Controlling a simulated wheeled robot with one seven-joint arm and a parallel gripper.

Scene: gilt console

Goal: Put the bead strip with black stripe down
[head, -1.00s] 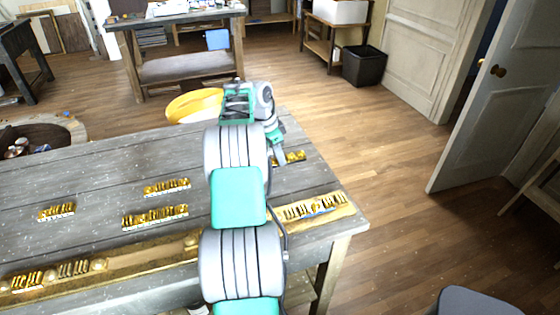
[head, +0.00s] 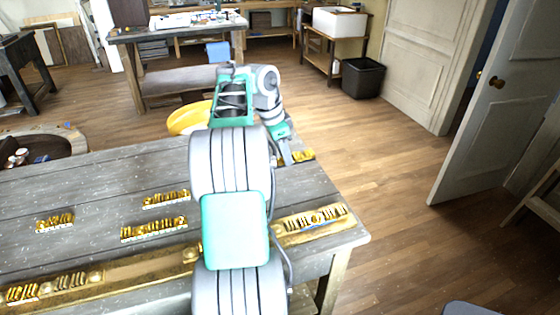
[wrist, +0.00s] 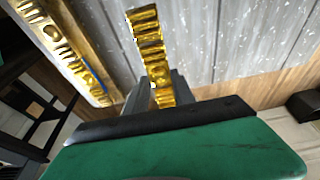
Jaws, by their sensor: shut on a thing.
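A gold bead strip (wrist: 149,42) with ridges and a round boss is gripped in the wrist view. Dark marks show on it, but I cannot clearly make out a black stripe. My gripper (wrist: 161,88) is shut on one end, and the rest sticks out beyond the fingers. In the head view the strip (head: 303,156) shows just right of my gripper (head: 287,155), at the far right edge of the grey table (head: 100,180). I cannot tell whether it touches the tabletop.
Loose gold strips lie on the table, including one at the left (head: 55,220) and one near the middle (head: 154,228). A long gilt rail (head: 135,270) with ornaments runs along the near edge. A yellow round thing (head: 187,119) is beyond the table. Grey boards between are bare.

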